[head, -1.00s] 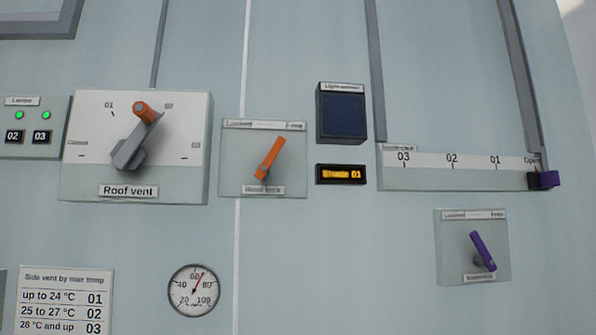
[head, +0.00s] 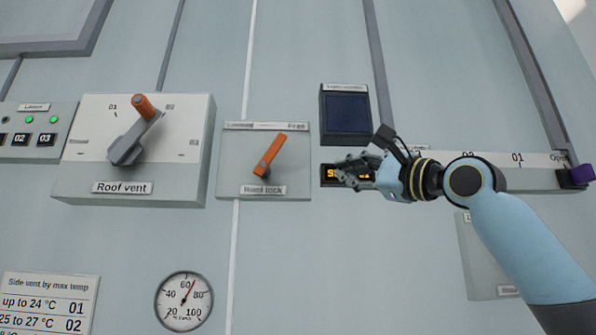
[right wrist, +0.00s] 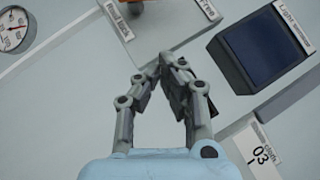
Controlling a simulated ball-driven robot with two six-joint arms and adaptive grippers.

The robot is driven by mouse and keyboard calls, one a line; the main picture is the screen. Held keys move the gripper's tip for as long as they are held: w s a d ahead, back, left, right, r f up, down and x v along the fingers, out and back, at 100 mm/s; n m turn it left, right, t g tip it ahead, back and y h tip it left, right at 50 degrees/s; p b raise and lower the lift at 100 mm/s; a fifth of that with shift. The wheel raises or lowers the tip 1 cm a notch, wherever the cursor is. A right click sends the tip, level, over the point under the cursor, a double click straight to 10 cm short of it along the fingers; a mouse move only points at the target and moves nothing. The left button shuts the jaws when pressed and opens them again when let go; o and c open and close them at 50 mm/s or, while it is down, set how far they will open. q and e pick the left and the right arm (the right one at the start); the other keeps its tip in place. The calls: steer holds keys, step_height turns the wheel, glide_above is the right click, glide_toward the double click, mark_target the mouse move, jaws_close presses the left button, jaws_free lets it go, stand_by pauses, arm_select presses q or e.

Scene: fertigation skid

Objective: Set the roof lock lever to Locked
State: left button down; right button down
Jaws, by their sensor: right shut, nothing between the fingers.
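The roof lock lever (head: 269,156) is orange and sits on a pale plate (head: 233,180) labelled Roof lock. It tilts up and to the right, toward the Free label at the plate's top right; the label at the top left is hard to read. In the right wrist view a bit of orange (right wrist: 150,2) shows at the top edge by that plate's labels. My right gripper (head: 340,174) is shut and empty, right of the plate and apart from the lever, in front of the small amber display. In the right wrist view its fingertips (right wrist: 168,66) meet. My left gripper is not in view.
The Roof vent box (head: 185,150) with its orange-tipped crank (head: 140,120) stands left of the plate. A dark light sensor box (head: 345,113) is just above my right gripper. A gauge (head: 184,301) is below. My right arm covers part of the side scale and lower right plate.

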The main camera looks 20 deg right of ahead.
mark_target(271, 157)
steer(key=shift+s+r, duration=0.1)
steer(key=shift+r, duration=0.35)
steer(key=shift+s+a+r+p+x, duration=0.15)
steer(key=shift+s+a+p+x, duration=0.2)
steer(key=shift+p+x, duration=1.2)
steer(key=shift+s+a+r+p+x, duration=0.25)
steer(key=shift+a+x, duration=0.2)
steer(key=shift+x, duration=2.25)
steer(key=shift+s+a+r+p+x, duration=0.15)
steer(key=shift+a+p+x, duration=0.25)
steer(key=shift+p+x, duration=1.2)
steer(key=shift+w+r+b, duration=0.2)
steer(key=shift+w+b, duration=0.25)
steer(key=shift+b, duration=0.1)
